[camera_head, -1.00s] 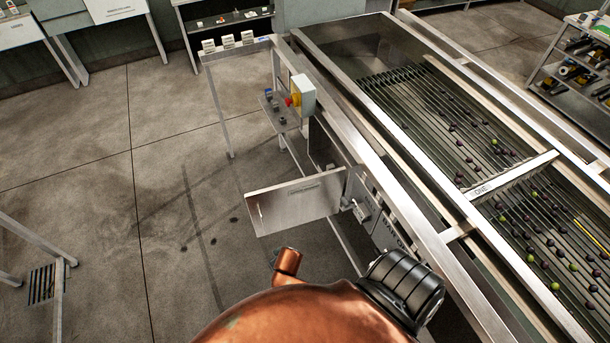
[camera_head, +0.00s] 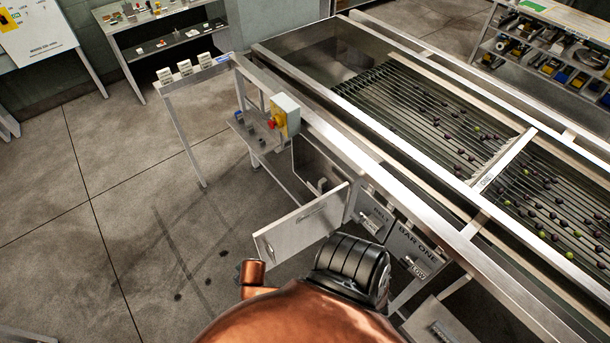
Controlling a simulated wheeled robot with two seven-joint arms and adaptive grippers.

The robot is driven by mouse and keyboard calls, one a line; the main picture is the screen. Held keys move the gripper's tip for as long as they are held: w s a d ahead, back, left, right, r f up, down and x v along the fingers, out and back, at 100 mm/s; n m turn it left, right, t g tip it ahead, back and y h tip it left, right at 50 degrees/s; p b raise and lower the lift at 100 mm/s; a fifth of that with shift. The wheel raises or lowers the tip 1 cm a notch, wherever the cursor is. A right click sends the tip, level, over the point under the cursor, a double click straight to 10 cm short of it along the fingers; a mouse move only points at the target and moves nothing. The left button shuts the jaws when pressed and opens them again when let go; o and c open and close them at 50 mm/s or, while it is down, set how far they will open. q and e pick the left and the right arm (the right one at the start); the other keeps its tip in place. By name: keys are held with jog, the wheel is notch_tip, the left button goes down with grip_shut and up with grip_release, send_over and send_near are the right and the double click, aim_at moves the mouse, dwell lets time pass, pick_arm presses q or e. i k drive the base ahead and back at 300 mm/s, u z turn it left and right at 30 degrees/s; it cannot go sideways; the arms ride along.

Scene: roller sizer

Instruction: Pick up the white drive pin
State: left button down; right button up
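I cannot make out a white drive pin anywhere in the head view. The roller sizer (camera_head: 351,118) runs from the upper middle to the lower right, with dark and green fruit on its rollers. On its near side a metal door (camera_head: 303,222) stands open, beside panels, one lettered "BAR ONE" (camera_head: 418,247). A small shelf (camera_head: 245,128) by the sizer holds a few small dark parts, too small to identify. Neither of my grippers is in view.
A control box (camera_head: 286,115) with a red button stands above the small shelf. Small white labelled blocks (camera_head: 185,68) sit on a frame rail. A shelf unit (camera_head: 167,45) stands at the back left, a parts rack (camera_head: 548,50) at the upper right.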

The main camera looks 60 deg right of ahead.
aim_at(322, 183)
jog(key=z, duration=0.35)
jog(key=i, duration=1.95)
jog(key=z, duration=1.5)
jog(key=i, duration=1)
jog(key=z, duration=1.35)
jog(key=i, duration=0.3)
jog(key=z, duration=0.25)
